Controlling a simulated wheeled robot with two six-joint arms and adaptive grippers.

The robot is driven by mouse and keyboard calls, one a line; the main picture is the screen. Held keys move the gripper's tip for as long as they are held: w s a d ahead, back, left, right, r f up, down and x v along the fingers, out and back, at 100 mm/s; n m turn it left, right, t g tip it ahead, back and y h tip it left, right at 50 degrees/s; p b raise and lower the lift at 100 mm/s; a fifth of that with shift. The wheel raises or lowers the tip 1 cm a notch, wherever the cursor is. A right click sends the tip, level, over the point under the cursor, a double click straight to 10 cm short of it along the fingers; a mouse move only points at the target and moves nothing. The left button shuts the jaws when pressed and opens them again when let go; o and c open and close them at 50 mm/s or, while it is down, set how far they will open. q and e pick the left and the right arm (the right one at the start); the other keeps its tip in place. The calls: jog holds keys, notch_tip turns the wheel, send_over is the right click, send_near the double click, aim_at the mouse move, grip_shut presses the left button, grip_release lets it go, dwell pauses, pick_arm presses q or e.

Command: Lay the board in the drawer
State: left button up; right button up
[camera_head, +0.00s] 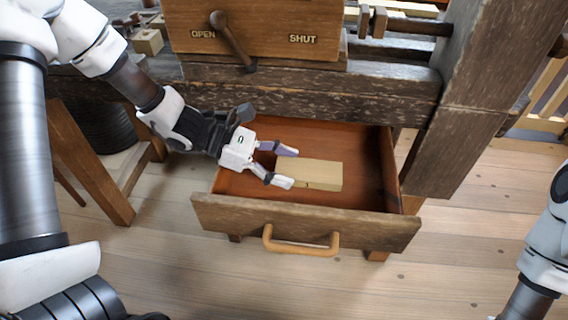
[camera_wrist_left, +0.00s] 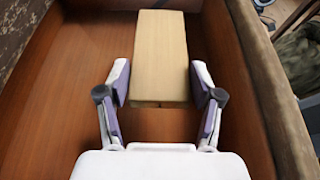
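The drawer (camera_head: 227,212) is pulled out under the workbench, with a brown inside. The board (camera_head: 318,175), a pale flat wooden block, lies inside it, and its low position suggests it rests on the drawer floor. My left gripper (camera_head: 287,167) is open at the board's left end. In the left wrist view the board (camera_wrist_left: 160,52) reaches between the two spread fingers (camera_wrist_left: 160,85), with a narrow gap on each side. My right arm shows at the right edge, but its gripper is out of view.
The drawer's front has a wooden handle (camera_head: 300,247). Above is a wooden panel marked OPEN and SHUT (camera_head: 275,40) with a dark lever (camera_head: 230,40). A thick bench leg (camera_head: 460,140) stands to the right. Bare drawer floor lies around the board.

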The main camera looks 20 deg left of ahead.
pick_arm(q)
jog(key=shift+o, duration=0.8)
jog(key=shift+f, duration=0.25)
jog(key=shift+s, duration=0.1)
jog(key=shift+r, duration=0.2)
jog(key=shift+r+p, duration=0.6)
jog(key=shift+p, duration=0.2)
jog(key=p+v, duration=0.9)
jog(key=v, duration=0.3)
jog(key=shift+w+f, duration=0.15)
jog(key=shift+w, duration=0.1)
